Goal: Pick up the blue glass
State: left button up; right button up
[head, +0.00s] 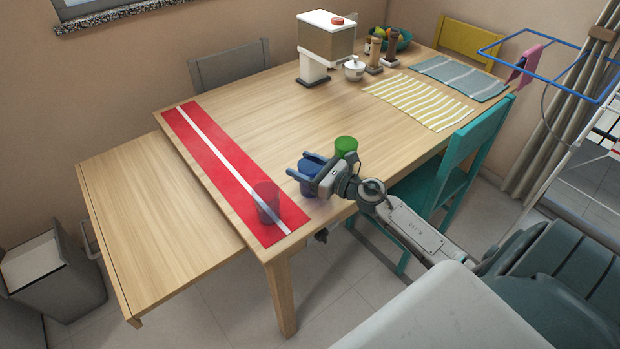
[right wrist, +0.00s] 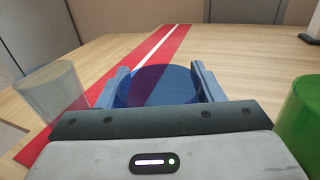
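The blue glass (head: 308,184) stands near the front edge of the wooden table, beside the red runner. My right gripper (head: 295,165) reaches in from the right with one finger on each side of the glass. In the right wrist view the blue glass (right wrist: 158,86) fills nearly all the room between the fingers of the right gripper (right wrist: 160,75). I cannot tell whether the fingers press on it. The gripper hides part of the glass in the head view. My left gripper is not in view.
A clear glass (head: 267,203) stands on the red runner (head: 215,165), left of the gripper. A green glass (head: 346,146) stands close on the right. A dispenser (head: 326,45) and striped placemats (head: 420,100) lie farther back. A teal chair (head: 450,160) is at the right edge.

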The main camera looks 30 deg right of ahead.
jog(key=shift+c, duration=0.7)
jog(key=shift+r, duration=0.1)
